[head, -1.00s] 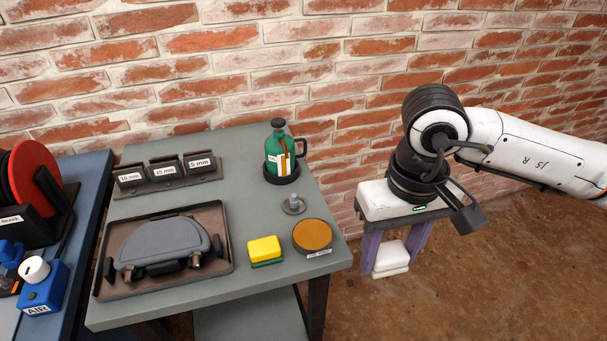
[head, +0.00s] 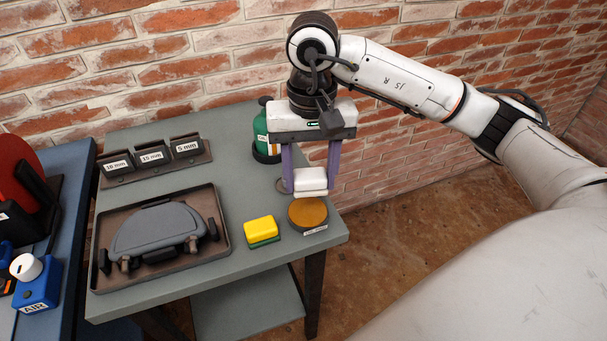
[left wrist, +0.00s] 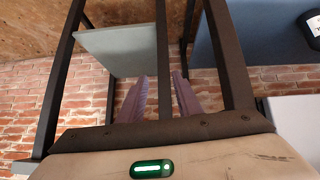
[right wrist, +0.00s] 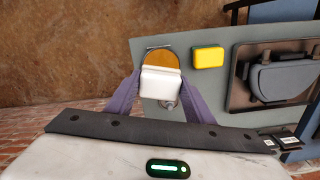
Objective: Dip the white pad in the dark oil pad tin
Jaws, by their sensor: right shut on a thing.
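My right gripper (head: 311,188) is shut on the white pad (head: 310,177), holding it level between its purple fingers above the table. The round dark tin (head: 307,214) with an amber top stands at the table's near right corner. The pad shows just behind and above it in the head view, with a small gap. In the right wrist view, the pad (right wrist: 161,82) hides the lower part of the amber disc (right wrist: 161,57). The tin's label is too small to read. My left gripper (left wrist: 161,76) is empty and open, with a narrow gap between its fingers, below table height.
A yellow and green sponge (head: 260,230) lies left of the tin. A green bottle (head: 262,135) and a small metal knob stand behind, partly hidden by my right gripper. A tray (head: 222,238) holds a grey brake pad. Labelled bins (head: 152,160) stand at the back.

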